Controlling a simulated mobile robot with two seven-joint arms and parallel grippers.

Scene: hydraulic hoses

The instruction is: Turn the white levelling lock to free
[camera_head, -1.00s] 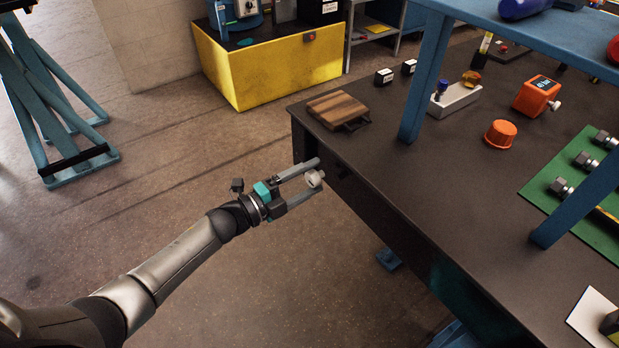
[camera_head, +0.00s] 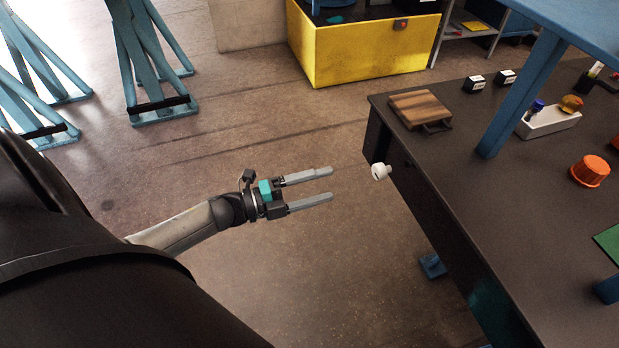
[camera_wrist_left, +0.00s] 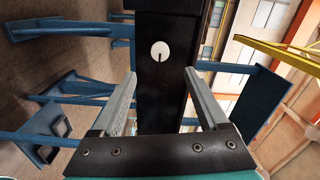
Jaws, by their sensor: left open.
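The white levelling lock (camera_head: 380,172) is a small round knob on the left side face of the dark workbench (camera_head: 480,200). It also shows in the left wrist view (camera_wrist_left: 160,51) as a white disc with a dark line running from its middle downward. My left gripper (camera_head: 331,184) is open and empty, to the left of the knob with a clear gap to it. In the left wrist view my two fingers (camera_wrist_left: 160,73) stand apart, with the knob beyond them, between their lines. My right gripper is not in view.
A blue upright (camera_head: 522,95) stands on the bench. A yellow tub (camera_head: 360,50) and blue stands (camera_head: 150,70) stand on the floor behind. The floor around my left arm is clear.

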